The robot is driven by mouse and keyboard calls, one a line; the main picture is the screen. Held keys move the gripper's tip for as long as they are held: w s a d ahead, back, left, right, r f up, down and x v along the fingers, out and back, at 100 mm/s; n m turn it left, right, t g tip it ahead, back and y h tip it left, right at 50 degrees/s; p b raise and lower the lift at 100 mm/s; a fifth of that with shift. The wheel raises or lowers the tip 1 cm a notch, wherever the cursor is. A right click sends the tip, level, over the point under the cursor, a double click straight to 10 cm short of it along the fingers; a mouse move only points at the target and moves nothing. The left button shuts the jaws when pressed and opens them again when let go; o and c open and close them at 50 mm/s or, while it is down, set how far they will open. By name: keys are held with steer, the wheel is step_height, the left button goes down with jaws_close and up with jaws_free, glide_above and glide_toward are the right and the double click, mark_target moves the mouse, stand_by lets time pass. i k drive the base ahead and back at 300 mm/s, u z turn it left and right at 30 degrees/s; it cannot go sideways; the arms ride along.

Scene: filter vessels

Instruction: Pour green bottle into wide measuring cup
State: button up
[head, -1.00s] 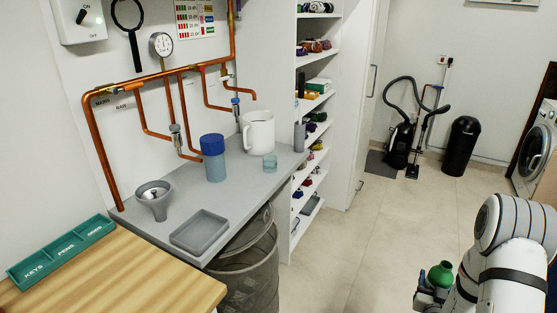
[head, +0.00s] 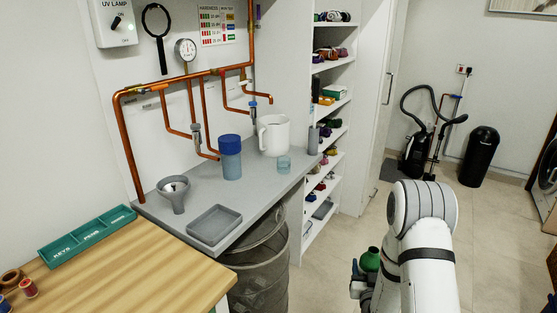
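The green bottle (head: 371,260) shows low in the head view, upright, with a round body and short neck. My gripper (head: 362,281) is at the bottle and looks shut on it; its fingertips are mostly hidden by the bottle and my arm. On the grey counter stand a small clear bluish cup (head: 284,165) and a large white jug (head: 273,136) with a handle. I cannot tell for sure which is the wide measuring cup. The bottle is apart from both, to the right of the counter and over the floor.
A blue-lidded container (head: 231,158), a grey funnel (head: 173,194) and a grey tray (head: 214,228) share the counter (head: 258,205). A mesh bin (head: 260,270) stands below its front edge. Shelves (head: 322,188) are behind. Open floor lies right of the counter.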

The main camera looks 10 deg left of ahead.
mark_target(284, 165)
steer(key=i, duration=1)
steer(key=u, duration=0.05)
